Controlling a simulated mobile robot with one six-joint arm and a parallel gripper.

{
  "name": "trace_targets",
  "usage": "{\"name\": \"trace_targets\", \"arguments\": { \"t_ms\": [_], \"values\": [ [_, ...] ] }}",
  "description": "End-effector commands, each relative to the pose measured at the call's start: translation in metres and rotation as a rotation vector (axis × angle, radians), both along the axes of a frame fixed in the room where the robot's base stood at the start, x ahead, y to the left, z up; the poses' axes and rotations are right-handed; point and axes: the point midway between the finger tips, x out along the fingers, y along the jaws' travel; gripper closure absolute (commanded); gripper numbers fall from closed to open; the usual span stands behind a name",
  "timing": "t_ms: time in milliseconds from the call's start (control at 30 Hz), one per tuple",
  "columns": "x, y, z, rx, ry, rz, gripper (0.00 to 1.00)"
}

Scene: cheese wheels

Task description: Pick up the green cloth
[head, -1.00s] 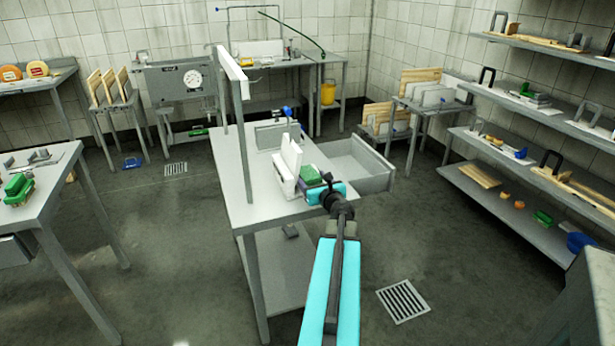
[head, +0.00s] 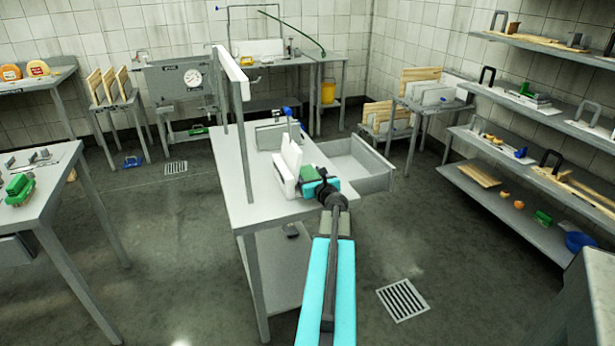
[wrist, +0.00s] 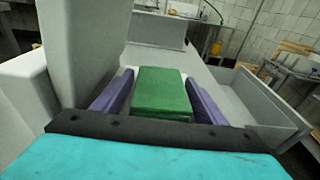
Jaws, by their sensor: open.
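The green cloth (wrist: 163,92) is a folded, block-like stack on the grey table (head: 245,205). In the wrist view it lies between the two purple fingers of my gripper (wrist: 160,95), which stand apart with a narrow gap on each side. My gripper is open around the cloth and not closed on it. In the head view the cloth (head: 308,173) shows as a small green patch just beyond my wrist, which hides part of it and most of the fingers.
White upright boards (head: 288,165) stand close to the left of the gripper. An open grey drawer (head: 368,165) juts out at the table's right. A tall post (head: 243,130) rises from the table's left side. Shelves (head: 530,130) line the right wall.

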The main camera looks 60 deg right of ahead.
Motion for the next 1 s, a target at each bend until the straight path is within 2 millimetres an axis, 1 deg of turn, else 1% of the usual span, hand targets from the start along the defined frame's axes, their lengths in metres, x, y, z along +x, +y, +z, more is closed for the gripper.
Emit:
{"name": "trace_targets", "arguments": {
  "t_ms": [200, 267, 400, 433, 467, 767, 867, 1000],
  "values": [
    [0.000, 0.000, 0.000, 0.000, 0.000, 0.000, 0.34],
    [0.000, 0.000, 0.000, 0.000, 0.000, 0.000, 0.43],
    [0.000, 0.000, 0.000, 0.000, 0.000, 0.000, 0.66],
    [0.000, 0.000, 0.000, 0.000, 0.000, 0.000, 0.67],
    [0.000, 0.000, 0.000, 0.000, 0.000, 0.000, 0.71],
    [0.000, 0.000, 0.002, -0.001, -0.001, 0.000, 0.71],
    [0.000, 0.000, 0.006, -0.001, -0.001, 0.000, 0.71],
    [0.000, 0.000, 0.017, -0.001, -0.001, 0.000, 0.71]
  ]
}}
